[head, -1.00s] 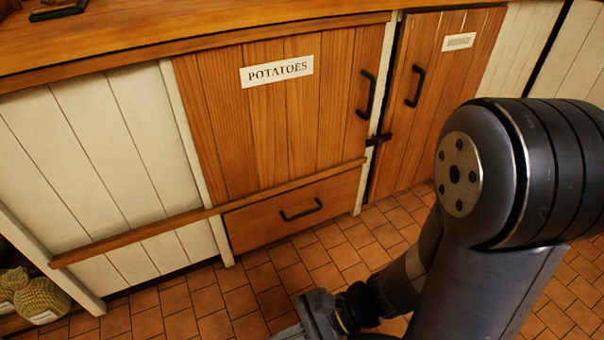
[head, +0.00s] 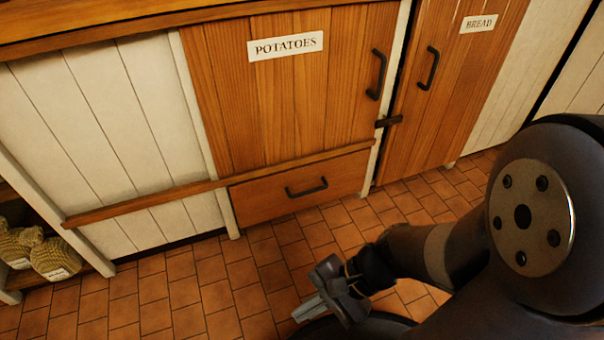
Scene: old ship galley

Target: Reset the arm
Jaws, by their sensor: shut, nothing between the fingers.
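My gripper (head: 312,307) shows at the bottom centre of the head view, low over the tiled floor and pointing left. Its fingers are together with nothing between them. My arm runs from it to the large dark joint at the lower right, which hides part of the floor and lower wall. The gripper is apart from the cupboards and the drawer.
A wooden cupboard door labelled POTATOES (head: 285,100) is shut, above a closed drawer (head: 300,188). A BREAD door (head: 455,90) beside it is shut. Labelled sacks (head: 52,257) sit on a low shelf at left. The tiled floor (head: 190,295) in front is clear.

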